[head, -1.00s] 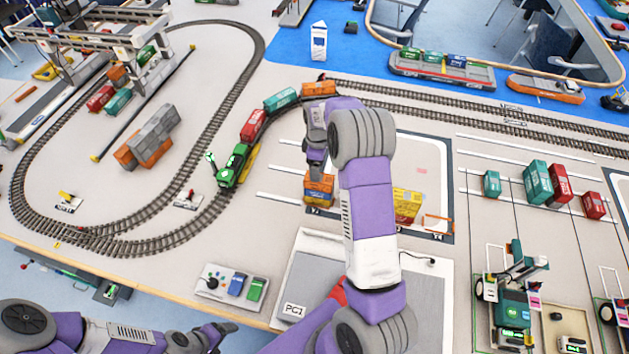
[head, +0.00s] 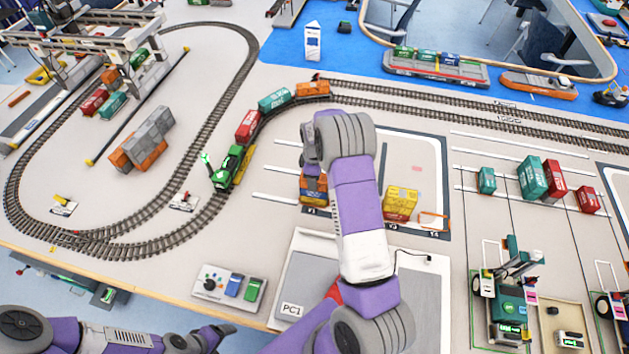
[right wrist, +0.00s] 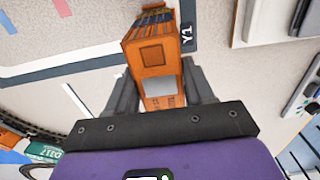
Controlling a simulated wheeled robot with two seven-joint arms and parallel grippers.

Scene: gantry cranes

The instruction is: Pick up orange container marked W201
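An orange container (head: 313,186) stands at the yard spot Y1, partly hidden by my right arm in the head view. It also shows in the right wrist view (right wrist: 152,55), with a hatch-like square on its face; I cannot read W201 on it. My right gripper (right wrist: 158,80) has its two dark fingers spread, one on each side of the container. A small gap seems to show at the right finger; contact is unclear. In the head view its fingertips are mostly hidden. My left gripper (head: 215,334) is low at the left, away from the container; its opening is unclear.
A yellow container (head: 400,203) stands right of my arm. A train with a green locomotive (head: 232,168) is on the track to the left. Grey and orange blocks (head: 145,140) sit inside the track loop. A PC1 panel (head: 290,290) lies in front.

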